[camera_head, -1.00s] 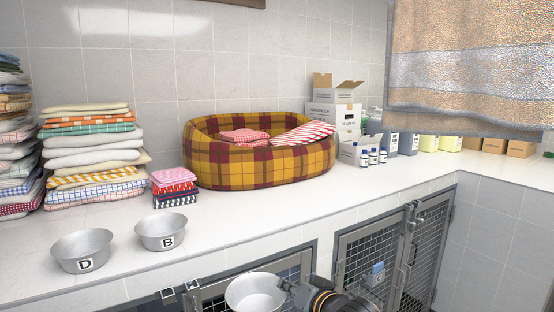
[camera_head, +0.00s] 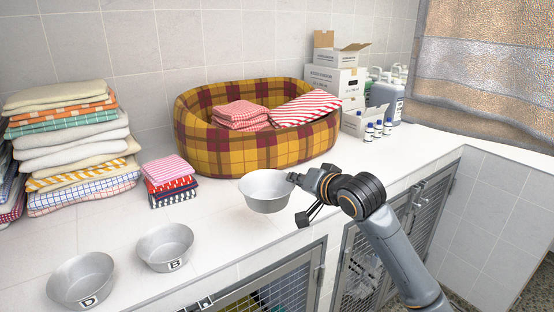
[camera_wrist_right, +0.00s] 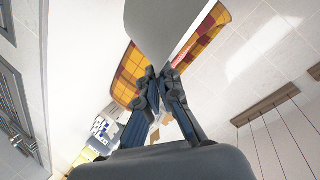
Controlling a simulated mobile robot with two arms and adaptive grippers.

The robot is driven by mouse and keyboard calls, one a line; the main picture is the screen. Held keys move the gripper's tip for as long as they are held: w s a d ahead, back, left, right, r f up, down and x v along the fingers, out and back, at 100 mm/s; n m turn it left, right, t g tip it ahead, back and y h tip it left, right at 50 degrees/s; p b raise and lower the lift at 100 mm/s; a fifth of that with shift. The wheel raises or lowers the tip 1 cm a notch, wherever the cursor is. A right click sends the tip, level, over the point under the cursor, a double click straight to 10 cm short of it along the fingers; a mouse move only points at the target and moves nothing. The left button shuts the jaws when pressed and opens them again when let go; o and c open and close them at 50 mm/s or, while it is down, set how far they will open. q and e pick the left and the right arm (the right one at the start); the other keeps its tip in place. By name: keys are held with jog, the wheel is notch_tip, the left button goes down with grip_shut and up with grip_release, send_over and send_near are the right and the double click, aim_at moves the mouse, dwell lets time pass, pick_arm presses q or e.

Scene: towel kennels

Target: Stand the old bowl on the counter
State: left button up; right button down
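A plain grey metal bowl (camera_head: 266,191) is upright in front of the plaid pet bed, over the counter (camera_head: 225,228). My right gripper (camera_head: 296,180) is shut on its right rim. Whether the bowl touches the counter or hangs just above it, I cannot tell. In the right wrist view the bowl (camera_wrist_right: 178,30) fills the top middle, its wall between the fingertips (camera_wrist_right: 158,75). Bowls marked B (camera_head: 165,247) and D (camera_head: 82,280) stand on the counter at the front left. My left gripper is not in view.
The plaid bed (camera_head: 255,150) holds folded red cloths. Small cloths (camera_head: 170,181) and tall towel stacks (camera_head: 70,150) stand left. Boxes (camera_head: 338,80) and bottles (camera_head: 378,130) stand at the back right. Mesh kennel doors (camera_head: 285,290) are below the counter edge.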

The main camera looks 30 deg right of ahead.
jog(key=w+d+f+p, duration=0.1)
jog(key=w+d+f, duration=0.2)
jog(key=f, duration=0.1)
jog(key=w+d+f+p, duration=0.2)
jog(key=w+f, duration=0.1)
jog(key=f, duration=0.1)
jog(key=w+d+f+p, duration=0.2)
jog(key=w+d+f, duration=0.1)
jog(key=f, duration=0.1)
jog(key=shift+w+d+f, duration=0.1)
jog(key=shift+w+d, duration=0.1)
jog(key=shift+d, duration=0.1)
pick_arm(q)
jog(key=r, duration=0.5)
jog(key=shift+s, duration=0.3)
pick_arm(e)
jog(key=c, duration=1.5)
grip_release()
jog(key=shift+s, duration=0.1)
